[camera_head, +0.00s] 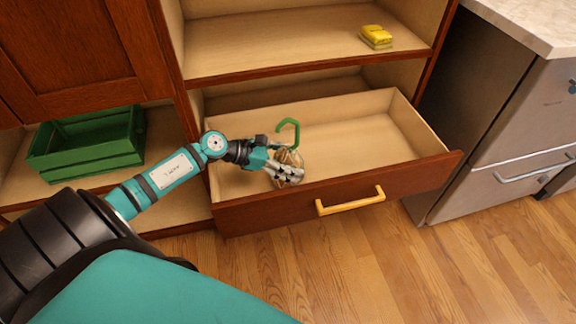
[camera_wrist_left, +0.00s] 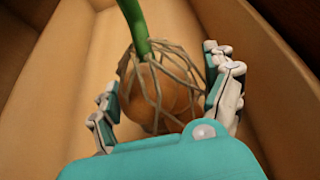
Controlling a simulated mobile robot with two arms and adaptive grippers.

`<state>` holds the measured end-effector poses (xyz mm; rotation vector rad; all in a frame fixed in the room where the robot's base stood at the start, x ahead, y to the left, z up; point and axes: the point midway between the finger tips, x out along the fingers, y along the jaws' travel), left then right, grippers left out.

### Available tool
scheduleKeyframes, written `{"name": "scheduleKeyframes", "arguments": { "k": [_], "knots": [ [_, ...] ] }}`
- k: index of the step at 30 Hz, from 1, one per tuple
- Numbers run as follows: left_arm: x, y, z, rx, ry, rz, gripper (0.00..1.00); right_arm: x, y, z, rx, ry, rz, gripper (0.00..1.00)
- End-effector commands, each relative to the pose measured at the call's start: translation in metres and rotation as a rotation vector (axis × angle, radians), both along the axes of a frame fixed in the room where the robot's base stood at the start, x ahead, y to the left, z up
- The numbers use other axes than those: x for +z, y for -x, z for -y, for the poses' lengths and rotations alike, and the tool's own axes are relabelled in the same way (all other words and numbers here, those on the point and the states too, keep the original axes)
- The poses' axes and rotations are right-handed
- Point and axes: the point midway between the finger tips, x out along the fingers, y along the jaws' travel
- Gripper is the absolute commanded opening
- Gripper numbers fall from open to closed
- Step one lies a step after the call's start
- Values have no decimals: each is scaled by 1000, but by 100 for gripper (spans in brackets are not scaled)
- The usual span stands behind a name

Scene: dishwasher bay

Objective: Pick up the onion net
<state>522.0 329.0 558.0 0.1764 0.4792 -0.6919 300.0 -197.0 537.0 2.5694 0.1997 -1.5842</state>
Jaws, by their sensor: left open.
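The onion net (camera_head: 289,157) is in the open drawer (camera_head: 408,167), near its front left part. In the left wrist view the net (camera_wrist_left: 160,85) shows as grey-brown strands around orange-brown onions, with a green handle (camera_wrist_left: 134,22) at the top. The green hook-shaped handle also rises above the net in the head view (camera_head: 290,124). My left gripper (camera_head: 283,172) reaches into the drawer at the net. In the left wrist view its open fingers (camera_wrist_left: 166,98) stand on either side of the net. I cannot tell whether they touch it. My right gripper is in neither view.
A yellow sponge (camera_head: 376,37) lies on the shelf above the drawer. A green crate (camera_head: 88,143) stands on a shelf at the left. The drawer front has a yellow handle (camera_head: 350,201). A steel appliance (camera_head: 510,140) stands at the right. The drawer's right part is empty.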

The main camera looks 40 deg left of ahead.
Motion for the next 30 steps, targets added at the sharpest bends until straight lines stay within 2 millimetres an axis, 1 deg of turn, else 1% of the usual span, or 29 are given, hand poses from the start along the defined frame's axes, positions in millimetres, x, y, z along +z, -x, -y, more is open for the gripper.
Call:
{"name": "scheduleKeyframes", "arguments": {
  "k": [3, 4, 23, 30],
  "knots": [
    [0, 0, 0, 0, 0, 0, 85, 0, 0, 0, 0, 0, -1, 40],
    [0, 0, 0, 0, 0, 0, 82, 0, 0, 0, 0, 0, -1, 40],
    [1, 0, -1, 0, -1, 1, 0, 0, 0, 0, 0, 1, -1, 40],
    [3, -1, -1, 1, 0, 4, 0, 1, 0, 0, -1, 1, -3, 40]
  ]
}}
